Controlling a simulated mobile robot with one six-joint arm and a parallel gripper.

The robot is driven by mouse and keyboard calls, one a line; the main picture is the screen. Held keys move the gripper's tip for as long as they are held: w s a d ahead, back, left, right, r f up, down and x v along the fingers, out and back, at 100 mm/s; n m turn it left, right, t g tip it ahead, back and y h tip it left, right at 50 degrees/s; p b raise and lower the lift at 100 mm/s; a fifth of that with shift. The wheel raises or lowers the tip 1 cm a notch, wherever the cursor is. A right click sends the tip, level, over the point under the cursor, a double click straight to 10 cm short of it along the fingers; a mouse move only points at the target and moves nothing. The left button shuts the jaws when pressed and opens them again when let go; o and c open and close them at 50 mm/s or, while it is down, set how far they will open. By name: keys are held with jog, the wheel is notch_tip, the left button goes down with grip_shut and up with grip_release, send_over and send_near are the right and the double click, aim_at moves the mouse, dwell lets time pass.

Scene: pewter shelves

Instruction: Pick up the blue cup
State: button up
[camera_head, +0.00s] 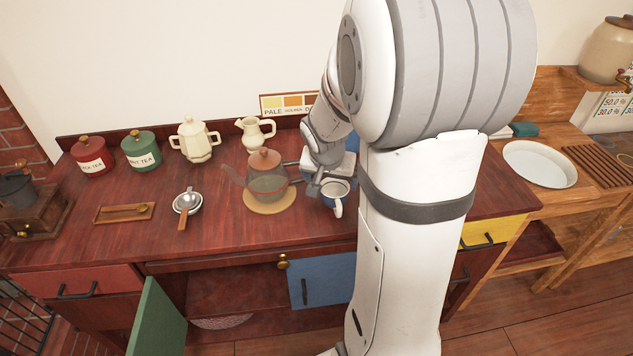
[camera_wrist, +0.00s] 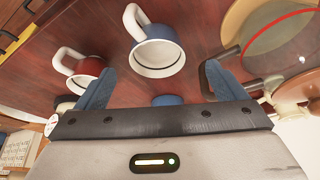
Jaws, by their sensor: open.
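The blue cup (camera_wrist: 160,38) has a white inside and a white handle. In the wrist view it lies ahead of my gripper (camera_wrist: 158,70), roughly between the two blue-grey fingers, which are apart and empty. In the head view the blue cup (camera_head: 327,201) stands on the dark red counter, just right of the glass teapot, with its handle toward the front. My gripper (camera_head: 322,182) is close above and beside it there, partly hidden by my arm. I cannot tell whether a finger touches the cup.
A red cup (camera_wrist: 88,68) is close left of the blue cup in the wrist view. A glass teapot (camera_head: 266,184) stands on a round mat (camera_head: 268,208) close left of my gripper. A strainer (camera_head: 187,202) lies farther left. A blue door (camera_head: 322,279) is below the counter.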

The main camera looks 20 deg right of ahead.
aim_at(333, 190)
jog(key=x, duration=0.7)
jog(key=shift+d+f, duration=0.1)
jog(key=shift+f, duration=0.05)
jog(key=shift+c, duration=0.3)
jog(key=c, duration=1.1)
